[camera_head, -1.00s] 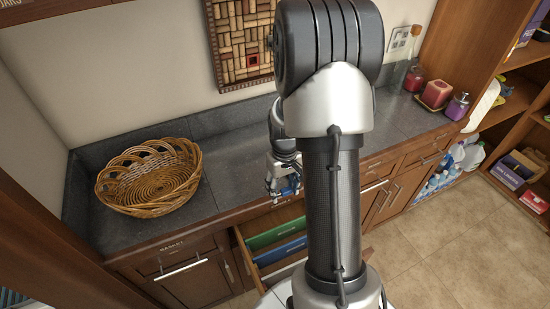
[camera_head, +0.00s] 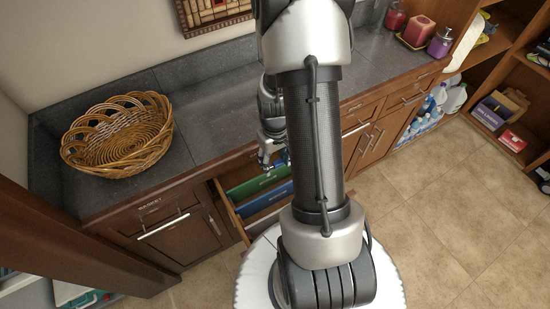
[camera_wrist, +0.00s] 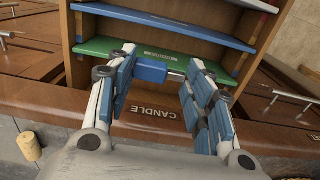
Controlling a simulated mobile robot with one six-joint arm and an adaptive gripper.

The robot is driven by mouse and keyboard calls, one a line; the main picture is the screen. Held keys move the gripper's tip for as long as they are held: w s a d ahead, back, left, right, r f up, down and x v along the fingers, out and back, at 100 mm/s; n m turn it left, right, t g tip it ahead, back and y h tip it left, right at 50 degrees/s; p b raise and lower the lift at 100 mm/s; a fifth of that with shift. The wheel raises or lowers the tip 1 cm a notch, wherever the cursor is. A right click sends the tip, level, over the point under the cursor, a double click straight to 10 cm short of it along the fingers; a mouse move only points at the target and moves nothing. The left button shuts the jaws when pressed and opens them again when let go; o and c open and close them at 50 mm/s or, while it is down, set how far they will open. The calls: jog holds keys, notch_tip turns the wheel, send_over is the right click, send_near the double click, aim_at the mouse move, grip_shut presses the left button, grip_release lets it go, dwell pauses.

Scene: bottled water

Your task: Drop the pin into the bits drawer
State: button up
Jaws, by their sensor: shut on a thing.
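An open wooden drawer lies just beyond and below the fingertips. Inside are a green panel (camera_wrist: 170,57) and a blue panel (camera_wrist: 165,23). In the head view my gripper (camera_head: 268,153) is above the back of the open drawer (camera_head: 228,213), partly hidden by my arm. I see no label reading bits.
A cork (camera_wrist: 28,146) lies on the dark surface at the wrist view's lower left. A wicker basket (camera_head: 117,135) stands on the counter (camera_head: 205,125). A closed cabinet labelled BASKET (camera_head: 170,235) is left of the drawer.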

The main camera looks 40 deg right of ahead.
aim_at(275, 164)
jog(key=shift+f, duration=0.2)
jog(key=o, duration=1)
notch_tip(275, 164, up, 12)
dwell(0.7)
